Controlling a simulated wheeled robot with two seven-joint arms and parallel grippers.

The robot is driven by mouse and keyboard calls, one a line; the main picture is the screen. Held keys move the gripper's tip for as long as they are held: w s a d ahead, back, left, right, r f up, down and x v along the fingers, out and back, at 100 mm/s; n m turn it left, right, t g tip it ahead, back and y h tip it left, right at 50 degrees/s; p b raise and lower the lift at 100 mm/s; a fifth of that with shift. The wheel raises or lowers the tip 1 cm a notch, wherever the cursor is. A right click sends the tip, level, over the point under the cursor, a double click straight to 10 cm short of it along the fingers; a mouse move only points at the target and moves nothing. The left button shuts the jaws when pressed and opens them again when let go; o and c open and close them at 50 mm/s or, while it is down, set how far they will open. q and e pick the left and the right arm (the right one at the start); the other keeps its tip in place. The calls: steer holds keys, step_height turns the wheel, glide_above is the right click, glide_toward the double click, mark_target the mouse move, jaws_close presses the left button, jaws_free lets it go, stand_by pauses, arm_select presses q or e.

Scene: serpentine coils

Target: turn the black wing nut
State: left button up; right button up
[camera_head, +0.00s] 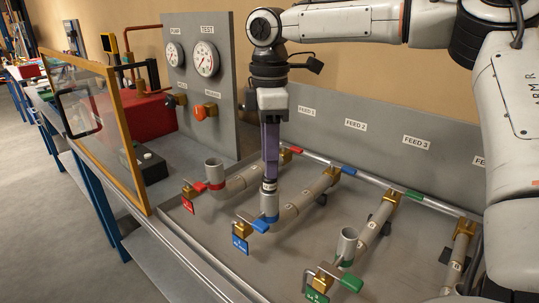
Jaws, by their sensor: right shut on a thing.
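My right gripper (269,178) points straight down over the grey upright pipe stub with the blue collar (269,205). Its purple fingers are shut on a small dark piece with a pale band (269,186), right at the top of that stub. The fingers hide much of it, and I cannot make out wings, so I cannot tell if it is the black wing nut. My left gripper is not in view.
Upright stubs with red (214,172) and green (347,246) collars stand on either side. Brass valves with coloured handles and tags line the front. A gauge panel (205,90) and a framed clear door (97,125) stand at left.

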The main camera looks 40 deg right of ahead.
steer(key=m, duration=0.3)
steer(key=shift+w+r+m, duration=0.1)
steer(key=shift+r+m, duration=0.2)
steer(key=shift+m, duration=0.1)
steer(key=m, duration=0.4)
steer(key=shift+m, duration=0.3)
steer(key=m, duration=0.4)
steer(key=shift+w, duration=0.1)
steer(key=m, duration=0.4)
steer(key=shift+m, duration=0.4)
steer(key=o, duration=0.8)
steer(key=shift+d, duration=0.1)
steer(key=shift+o, duration=1.4)
steer(key=shift+f, duration=0.1)
